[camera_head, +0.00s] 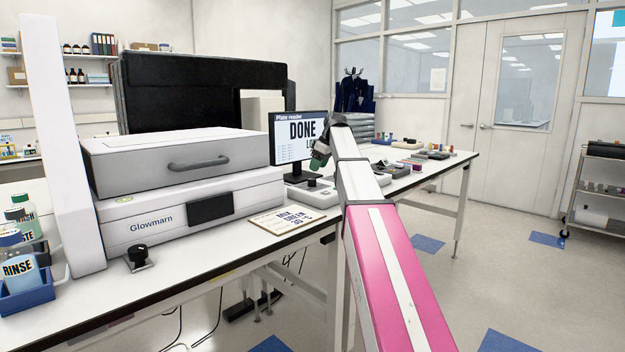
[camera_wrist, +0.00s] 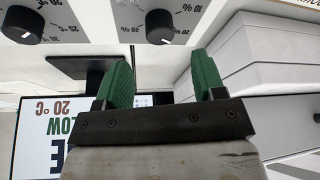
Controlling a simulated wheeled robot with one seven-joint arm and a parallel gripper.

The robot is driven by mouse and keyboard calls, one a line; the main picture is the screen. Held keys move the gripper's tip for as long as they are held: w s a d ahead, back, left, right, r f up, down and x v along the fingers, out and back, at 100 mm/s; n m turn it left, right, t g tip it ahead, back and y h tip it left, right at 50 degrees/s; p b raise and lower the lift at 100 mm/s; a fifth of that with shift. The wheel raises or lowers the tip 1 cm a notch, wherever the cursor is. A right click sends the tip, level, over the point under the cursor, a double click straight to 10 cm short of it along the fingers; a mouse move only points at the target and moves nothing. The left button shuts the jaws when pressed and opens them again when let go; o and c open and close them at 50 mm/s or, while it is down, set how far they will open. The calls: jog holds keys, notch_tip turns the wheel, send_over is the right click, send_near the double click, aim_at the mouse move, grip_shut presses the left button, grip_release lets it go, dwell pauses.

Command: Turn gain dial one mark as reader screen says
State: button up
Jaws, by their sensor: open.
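The plate reader screen (camera_head: 299,137) reads "DONE" with a line starting "LO" that my arm partly covers. In the wrist view the screen (camera_wrist: 45,130) appears turned, with "LOW" and "20 °C" legible. Two black round dials show at the top of the wrist view, one at left (camera_wrist: 24,25) and one in the middle (camera_wrist: 160,26). My gripper (camera_wrist: 161,66) has green fingers, is open and empty, and is apart from both dials. It also shows beside the screen in the head view (camera_head: 320,153).
Labelled bottles (camera_head: 18,262) stand in a blue rack at left. Pale boxes (camera_wrist: 270,55) lie right of my fingers.

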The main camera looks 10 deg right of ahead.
aim_at(312, 179)
jog(key=x, duration=0.6)
jog(key=shift+f, duration=0.3)
jog(key=c, duration=0.9)
